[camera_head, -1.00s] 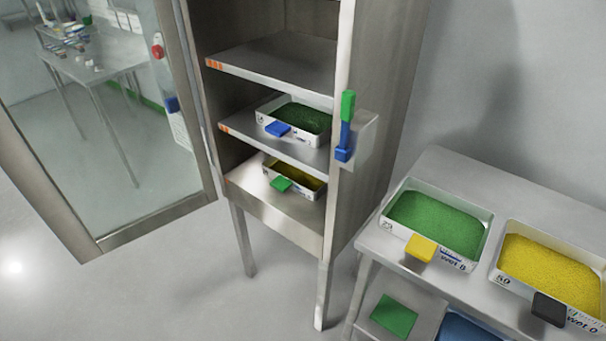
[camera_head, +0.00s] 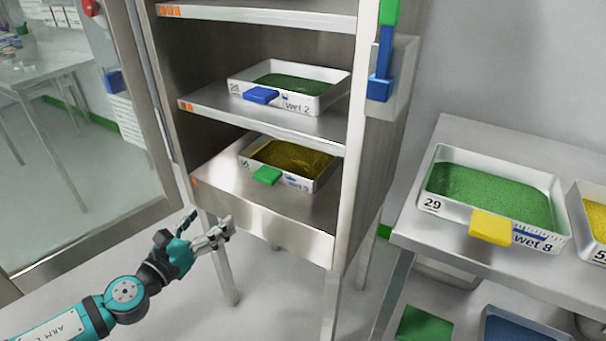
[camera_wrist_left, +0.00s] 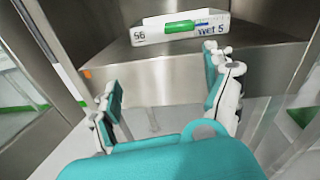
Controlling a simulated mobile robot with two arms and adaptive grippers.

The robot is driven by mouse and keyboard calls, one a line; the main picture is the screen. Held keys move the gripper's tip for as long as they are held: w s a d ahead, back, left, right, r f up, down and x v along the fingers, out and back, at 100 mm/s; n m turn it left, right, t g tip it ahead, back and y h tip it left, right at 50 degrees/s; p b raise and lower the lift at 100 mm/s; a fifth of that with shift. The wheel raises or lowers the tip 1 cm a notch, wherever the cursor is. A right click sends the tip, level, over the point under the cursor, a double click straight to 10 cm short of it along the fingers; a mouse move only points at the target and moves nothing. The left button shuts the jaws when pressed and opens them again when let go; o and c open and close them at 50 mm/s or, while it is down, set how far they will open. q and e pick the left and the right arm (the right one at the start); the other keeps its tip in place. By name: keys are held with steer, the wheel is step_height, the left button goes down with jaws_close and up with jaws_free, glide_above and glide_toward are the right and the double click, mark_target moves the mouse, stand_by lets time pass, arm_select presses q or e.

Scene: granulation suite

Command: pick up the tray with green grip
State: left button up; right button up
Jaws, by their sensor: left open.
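The tray with the green grip (camera_head: 290,181) sits on the lowest shelf of the open cabinet. It is white, holds yellow granules, and its green grip (camera_head: 267,175) faces the front. The tray also shows in the left wrist view (camera_wrist_left: 150,36), marked 56 and wet 5, with its grip (camera_wrist_left: 180,27) at the middle of the front. My left gripper (camera_head: 207,226) is open and empty, in front of and below that shelf, apart from the tray. Its two spread fingers (camera_wrist_left: 170,98) show in the left wrist view. My right gripper is not in view.
A tray with a blue grip (camera_head: 325,103) is on the shelf above. A glass door (camera_head: 75,150) stands open at left. A side table (camera_head: 415,235) at right bears a tray with a yellow grip (camera_head: 433,204). Cabinet walls flank the shelf.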

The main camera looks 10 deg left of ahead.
arm_select(q)
step_height(320, 180, up, 2)
steer(key=d+m+h, duration=0.1)
steer(key=d+m, duration=0.1)
steer(key=p, duration=0.2)
glide_toward(261, 178)
steer(key=x, duration=0.6)
steer(key=shift+w+a+f, duration=0.2)
steer(key=shift+a+f, duration=0.05)
steer(key=shift+a, duration=0.05)
steer(key=shift+w+d, duration=0.2)
steer(key=shift+w, duration=0.25)
steer(key=x, duration=0.4)
steer(key=shift+w+d+r+b, duration=0.1)
steer(key=shift+w+d+b, duration=0.15)
steer(key=shift+d+b, duration=0.15)
steer(key=c, duration=1.4)
steer(key=shift+r, duration=0.1)
steer(key=shift+c, duration=0.7)
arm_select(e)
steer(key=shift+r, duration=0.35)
